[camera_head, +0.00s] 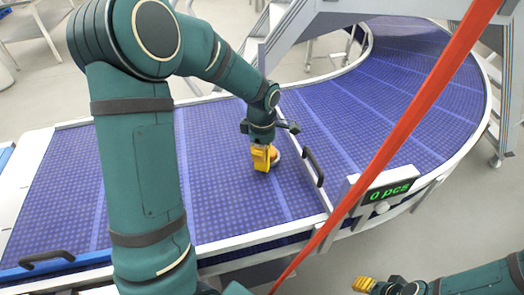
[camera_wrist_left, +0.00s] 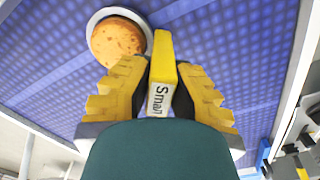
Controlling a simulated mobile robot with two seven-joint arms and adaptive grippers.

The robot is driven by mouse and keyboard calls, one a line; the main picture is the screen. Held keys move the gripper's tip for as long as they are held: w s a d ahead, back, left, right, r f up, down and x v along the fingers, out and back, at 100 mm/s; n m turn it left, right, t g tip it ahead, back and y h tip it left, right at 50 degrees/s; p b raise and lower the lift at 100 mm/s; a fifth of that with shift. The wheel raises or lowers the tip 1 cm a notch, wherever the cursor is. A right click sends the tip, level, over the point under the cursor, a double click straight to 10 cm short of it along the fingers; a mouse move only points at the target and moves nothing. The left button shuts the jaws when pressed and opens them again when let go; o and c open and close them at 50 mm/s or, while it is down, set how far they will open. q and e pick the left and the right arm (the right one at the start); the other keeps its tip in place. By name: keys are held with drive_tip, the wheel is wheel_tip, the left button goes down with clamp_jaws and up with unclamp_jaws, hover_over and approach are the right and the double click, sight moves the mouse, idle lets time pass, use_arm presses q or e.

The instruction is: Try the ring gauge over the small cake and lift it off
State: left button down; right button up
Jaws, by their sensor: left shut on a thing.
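My left gripper (camera_head: 264,158) is over the blue belt, with its yellow fingers shut on the yellow handle of the ring gauge (camera_wrist_left: 162,75), labelled "Small". A round golden-brown cake (camera_wrist_left: 117,40) lies on the belt beside the handle. A pale grey ring shows around the cake's outline in the left wrist view; I cannot tell how far down around the cake it sits. In the head view the cake (camera_head: 273,152) is mostly hidden by the gripper. My right gripper (camera_head: 365,284) is at the lower right, off the belt; its finger opening is not clear.
The blue conveyor belt (camera_head: 225,190) curves away to the back right, with pale side rails. A black handle (camera_head: 313,166) is on the rail beside the gripper. A red bar (camera_head: 400,130) crosses the view.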

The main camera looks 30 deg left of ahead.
use_arm(q)
drive_tip(key=shift+f+b, duration=0.65)
drive_tip(key=shift+f, duration=0.2)
use_arm(e)
drive_tip(key=shift+f, duration=0.7)
idle(0.5)
use_arm(q)
drive_tip(key=shift+r, duration=0.15)
drive_tip(key=shift+r+p, duration=2.7)
drive_tip(key=shift+r, duration=0.9)
drive_tip(key=shift+r+p, duration=0.9)
drive_tip(key=shift+r, duration=0.3)
use_arm(e)
wheel_tip(320, 180, up, 7)
drive_tip(key=shift+w+r, duration=0.15)
drive_tip(key=shift+d, duration=0.1)
